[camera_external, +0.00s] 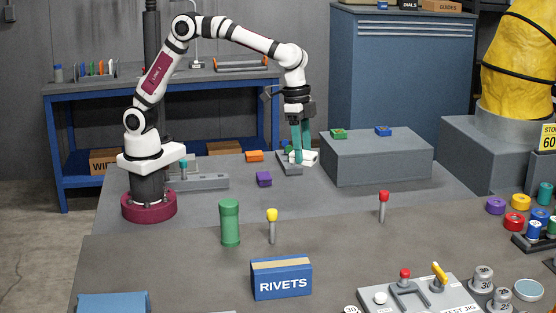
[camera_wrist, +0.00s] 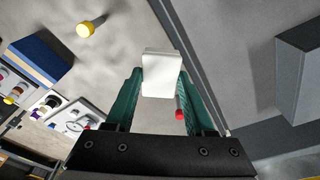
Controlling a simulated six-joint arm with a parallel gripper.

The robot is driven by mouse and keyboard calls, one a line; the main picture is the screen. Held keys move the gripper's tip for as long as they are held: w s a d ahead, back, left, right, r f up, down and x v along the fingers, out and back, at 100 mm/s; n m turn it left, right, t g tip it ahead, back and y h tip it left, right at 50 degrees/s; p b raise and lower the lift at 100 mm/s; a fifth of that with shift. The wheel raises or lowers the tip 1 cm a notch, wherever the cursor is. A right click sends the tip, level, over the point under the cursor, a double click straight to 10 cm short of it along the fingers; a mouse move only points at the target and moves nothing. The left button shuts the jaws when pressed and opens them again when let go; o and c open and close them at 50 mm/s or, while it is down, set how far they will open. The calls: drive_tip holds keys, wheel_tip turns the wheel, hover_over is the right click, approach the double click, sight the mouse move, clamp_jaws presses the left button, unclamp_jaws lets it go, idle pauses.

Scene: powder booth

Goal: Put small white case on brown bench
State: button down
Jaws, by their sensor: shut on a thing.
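A small white case (camera_external: 309,157) is between the teal fingers of my gripper (camera_external: 302,153), beside the grey raised block in the external view. In the wrist view the white case (camera_wrist: 161,75) is held between both fingertips of my gripper (camera_wrist: 160,82), which is shut on it. It is low over the grey surface beside a small dark grey tray (camera_external: 290,169); I cannot tell whether it touches anything below. The brown bench (camera_external: 165,262) lies across the foreground, and its surface also shows in the wrist view (camera_wrist: 115,60).
On the bench stand a green cylinder (camera_external: 230,224), a yellow-topped peg (camera_external: 272,226), a red-topped peg (camera_external: 383,207), a blue RIVETS box (camera_external: 281,280) and a test jig (camera_external: 420,297). A grey block (camera_external: 376,162) is right of my gripper. Bare bench lies between the pegs.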

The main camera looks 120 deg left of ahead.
drive_tip(key=s+a+n+y, duration=0.1)
drive_tip(key=s+a+n, duration=0.7)
drive_tip(key=s+a, duration=0.45)
drive_tip(key=n+g, duration=0.1)
drive_tip(key=n, duration=0.7)
hover_over(259, 170)
drive_tip(key=shift+y, duration=0.3)
drive_tip(key=f, duration=1.6)
drive_tip(key=shift+w+d+f, duration=0.1)
drive_tip(key=shift+d+f, duration=0.2)
drive_tip(key=shift+f, duration=0.1)
wheel_tip(259, 170, down, 4)
drive_tip(key=shift+a+f, duration=0.1)
drive_tip(key=shift+f, duration=0.1)
drive_tip(key=shift+c, duration=1.3)
unclamp_jaws()
